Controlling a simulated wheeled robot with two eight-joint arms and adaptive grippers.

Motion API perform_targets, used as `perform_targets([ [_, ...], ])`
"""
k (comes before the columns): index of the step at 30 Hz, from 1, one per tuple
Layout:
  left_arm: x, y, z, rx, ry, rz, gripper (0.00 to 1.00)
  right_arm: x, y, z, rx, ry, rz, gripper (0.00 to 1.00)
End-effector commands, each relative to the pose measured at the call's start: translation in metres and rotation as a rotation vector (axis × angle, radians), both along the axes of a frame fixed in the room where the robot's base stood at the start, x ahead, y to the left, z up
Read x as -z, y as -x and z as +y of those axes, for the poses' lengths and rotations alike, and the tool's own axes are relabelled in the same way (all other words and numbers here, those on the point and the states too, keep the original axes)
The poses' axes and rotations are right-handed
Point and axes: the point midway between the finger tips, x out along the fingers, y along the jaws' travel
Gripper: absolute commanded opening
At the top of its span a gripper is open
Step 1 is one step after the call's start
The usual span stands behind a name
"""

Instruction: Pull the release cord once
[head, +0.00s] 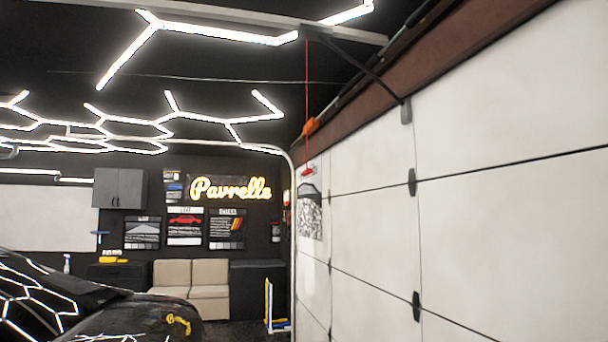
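The red release cord (307,82) hangs straight down in the head view from the opener rail (340,33) at the top of the garage door. A small red handle (307,171) is at its lower end, in front of the far part of the white door. Neither of my grippers shows in this view. Nothing is seen touching the cord.
The white sectional garage door (480,230) fills the right side and is down. A dark car (100,305) stands at the lower left. A beige sofa (190,279) and a dark cabinet (257,285) are at the back wall. A yellow and blue stand (275,310) is near the door.

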Motion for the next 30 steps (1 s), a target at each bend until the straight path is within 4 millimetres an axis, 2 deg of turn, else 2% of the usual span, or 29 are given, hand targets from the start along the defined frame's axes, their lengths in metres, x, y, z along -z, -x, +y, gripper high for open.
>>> perform_targets([
  [20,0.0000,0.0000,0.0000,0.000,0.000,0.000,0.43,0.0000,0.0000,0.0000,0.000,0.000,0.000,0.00],
  [21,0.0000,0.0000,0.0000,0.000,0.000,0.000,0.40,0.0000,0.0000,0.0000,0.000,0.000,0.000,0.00],
  [24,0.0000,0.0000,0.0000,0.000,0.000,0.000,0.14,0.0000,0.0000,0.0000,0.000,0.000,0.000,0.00],
  [26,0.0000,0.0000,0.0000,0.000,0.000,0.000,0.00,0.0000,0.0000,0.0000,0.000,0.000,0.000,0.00],
  [30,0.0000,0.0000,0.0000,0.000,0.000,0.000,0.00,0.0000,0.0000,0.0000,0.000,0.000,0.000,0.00],
])
